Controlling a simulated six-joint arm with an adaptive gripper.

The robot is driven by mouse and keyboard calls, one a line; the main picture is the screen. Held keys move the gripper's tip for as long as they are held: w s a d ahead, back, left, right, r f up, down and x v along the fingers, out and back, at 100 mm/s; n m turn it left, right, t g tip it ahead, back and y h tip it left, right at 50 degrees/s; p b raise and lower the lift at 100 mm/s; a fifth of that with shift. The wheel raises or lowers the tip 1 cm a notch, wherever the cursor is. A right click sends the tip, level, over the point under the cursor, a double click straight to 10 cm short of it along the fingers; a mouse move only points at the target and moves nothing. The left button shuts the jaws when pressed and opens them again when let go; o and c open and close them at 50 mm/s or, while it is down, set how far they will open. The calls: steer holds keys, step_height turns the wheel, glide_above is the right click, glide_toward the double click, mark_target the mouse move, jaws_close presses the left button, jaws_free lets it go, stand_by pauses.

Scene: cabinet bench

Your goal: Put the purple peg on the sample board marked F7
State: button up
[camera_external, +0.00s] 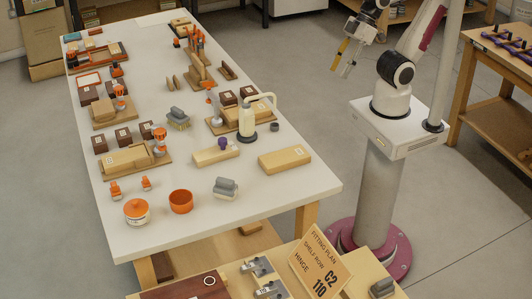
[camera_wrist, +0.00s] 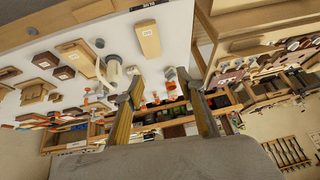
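A purple peg (camera_external: 222,143) stands upright on a pale wooden board (camera_external: 207,158) near the middle of the white table. A second pale board (camera_external: 284,158) lies to its right, close to the table's right edge, with a small label and no peg on it. The labels are too small to read, so I cannot tell which board is F7. My gripper (camera_external: 340,71) is raised right of the table, far from the peg. In the wrist view my gripper (camera_wrist: 163,82) has its fingers apart with nothing held. A labelled pale board (camera_wrist: 148,40) also shows there.
A cream dispenser bottle (camera_external: 247,120) stands behind the boards. A grey-topped block (camera_external: 226,187), an orange bowl (camera_external: 181,201) and a lidded jar (camera_external: 136,210) stand in front. Purple pieces (camera_external: 505,40) sit on a separate bench at far right. A sign (camera_external: 321,264) stands in the foreground.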

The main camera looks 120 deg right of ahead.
steer(key=shift+g+h, duration=0.4)
steer(key=s, duration=0.1)
steer(key=s+d+f, duration=0.1)
steer(key=s+d, duration=0.1)
steer(key=s, duration=0.1)
steer(key=shift+s+d+f, duration=0.1)
steer(key=shift+f, duration=0.2)
stand_by(0.7)
